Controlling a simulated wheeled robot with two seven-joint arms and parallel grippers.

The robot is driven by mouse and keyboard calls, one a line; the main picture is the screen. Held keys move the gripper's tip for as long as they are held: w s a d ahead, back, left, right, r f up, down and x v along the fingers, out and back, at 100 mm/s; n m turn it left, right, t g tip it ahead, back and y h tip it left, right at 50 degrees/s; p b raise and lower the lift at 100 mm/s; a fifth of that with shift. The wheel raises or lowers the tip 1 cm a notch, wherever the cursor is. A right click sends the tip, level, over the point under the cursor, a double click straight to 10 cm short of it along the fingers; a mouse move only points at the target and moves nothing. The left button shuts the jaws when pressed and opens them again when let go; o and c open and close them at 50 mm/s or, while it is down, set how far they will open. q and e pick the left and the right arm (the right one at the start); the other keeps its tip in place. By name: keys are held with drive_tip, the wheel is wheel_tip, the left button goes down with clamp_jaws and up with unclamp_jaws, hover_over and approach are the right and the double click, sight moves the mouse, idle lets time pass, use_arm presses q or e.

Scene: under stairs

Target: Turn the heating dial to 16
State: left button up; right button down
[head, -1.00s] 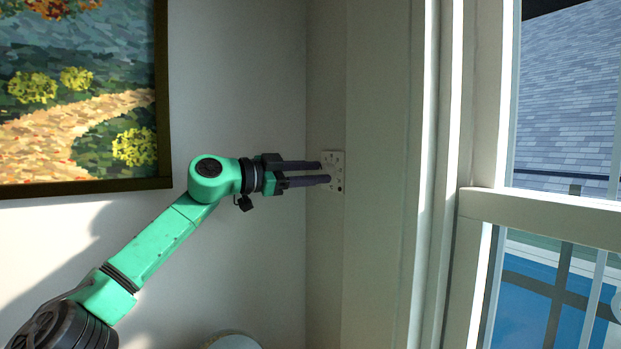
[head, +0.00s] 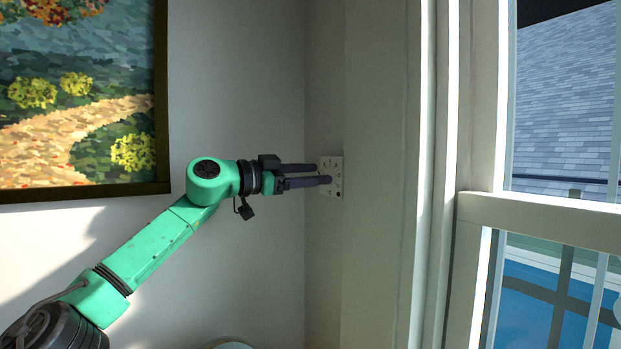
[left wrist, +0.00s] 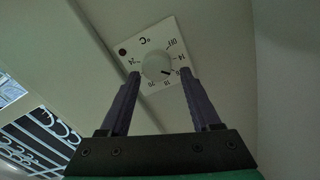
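The heating dial (left wrist: 156,65) is a round pale knob on a square white plate (left wrist: 153,36) with numbers and a °C mark. The plate also shows in the head view (head: 338,190), on the wall near the corner. In the left wrist view the numbers appear upside down; the dark pointer mark on the knob points to the lower right, seemingly between 16 and 18. My left gripper (head: 323,174) is open, its dark fingers reaching to the plate. In the wrist view its fingertips (left wrist: 161,72) lie either side of the knob with visible gaps. My right gripper is not in view.
A framed painting (head: 75,100) hangs on the wall at the left. A white window frame (head: 485,150) stands at the right. A pale rounded object (head: 232,345) shows at the bottom edge. The wall around the plate is clear.

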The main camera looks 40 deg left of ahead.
use_arm(q)
drive_tip(key=b+v, duration=0.9)
drive_tip(key=v, duration=0.4)
drive_tip(key=shift+s+f, duration=0.2)
drive_tip(key=shift+s, duration=0.2)
